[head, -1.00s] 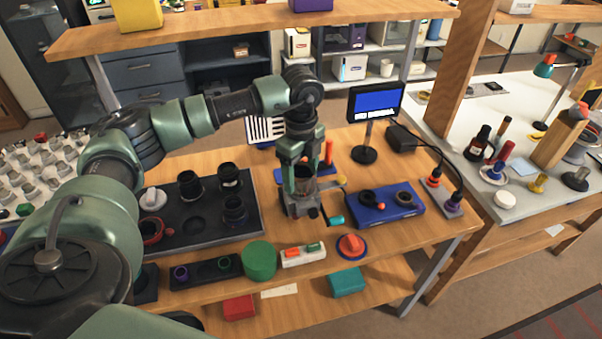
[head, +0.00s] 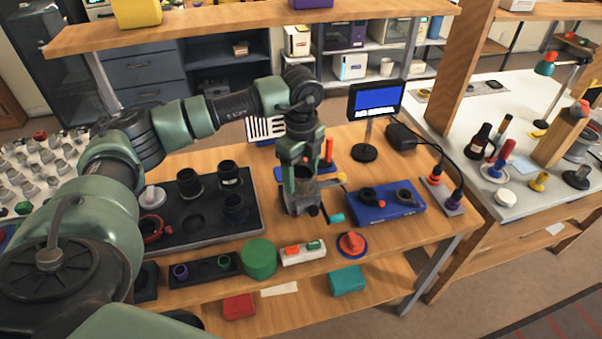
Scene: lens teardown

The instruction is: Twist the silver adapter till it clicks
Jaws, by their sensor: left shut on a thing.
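My left gripper (head: 301,184) points down over a grey clamp fixture (head: 299,205) in the middle of the bench. Its fingers are shut around a small part at the top of the fixture. The fingers mostly cover this part; what shows between them looks dark. I take it for the silver adapter, but its silver surface is not clear. Whether it is fully seated cannot be told. A small display (head: 377,104) behind shows a blue screen with white text too small to read. My right gripper is not in view.
A dark tray (head: 255,222) with several black lens parts and a pale knob-like part (head: 152,197) lies left. A blue box (head: 386,214) stands right of the fixture. A green cylinder (head: 259,258), a white switch block (head: 303,253) and a red knob (head: 352,243) line the front.

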